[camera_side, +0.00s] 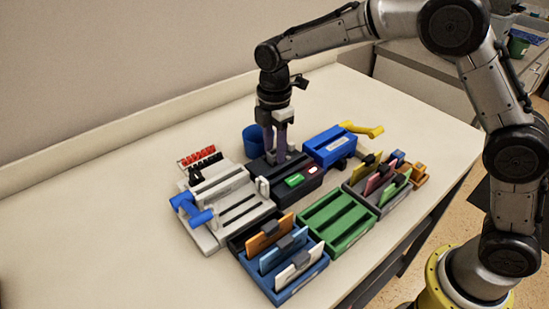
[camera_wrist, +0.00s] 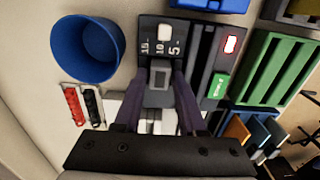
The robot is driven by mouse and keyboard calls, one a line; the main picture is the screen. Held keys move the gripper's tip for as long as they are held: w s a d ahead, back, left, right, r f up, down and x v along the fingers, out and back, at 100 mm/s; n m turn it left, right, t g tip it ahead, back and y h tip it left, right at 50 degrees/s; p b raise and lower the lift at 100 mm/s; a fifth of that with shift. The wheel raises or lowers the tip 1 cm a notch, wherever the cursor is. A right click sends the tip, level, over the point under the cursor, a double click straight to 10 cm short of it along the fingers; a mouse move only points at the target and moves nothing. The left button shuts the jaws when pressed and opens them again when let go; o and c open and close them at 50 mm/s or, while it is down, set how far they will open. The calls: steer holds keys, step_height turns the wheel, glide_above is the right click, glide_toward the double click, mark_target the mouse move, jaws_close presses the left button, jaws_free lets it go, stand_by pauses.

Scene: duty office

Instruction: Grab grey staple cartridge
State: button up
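My gripper (camera_side: 279,155) points straight down over a black desk unit (camera_side: 308,184) in the side view. In the wrist view its two dark purple fingers (camera_wrist: 160,80) stand apart, one on each side of a small grey block with a paler square on top (camera_wrist: 158,98), which looks like the grey staple cartridge. The block sits at the black unit (camera_wrist: 191,68), below the printed numbers 15, 10 and 5. Whether the fingers touch the block cannot be told. In the side view the fingers hide it.
A blue cup (camera_side: 254,140) stands close behind my gripper. A blue box with a yellow handle (camera_side: 330,143), a green tray (camera_side: 346,236), card holders (camera_side: 274,283) and a white unit with blue handles (camera_side: 238,220) crowd around. The table's left front is clear.

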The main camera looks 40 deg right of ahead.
steer(key=shift+f, duration=0.1)
steer(key=shift+c, duration=0.3)
jaws_close()
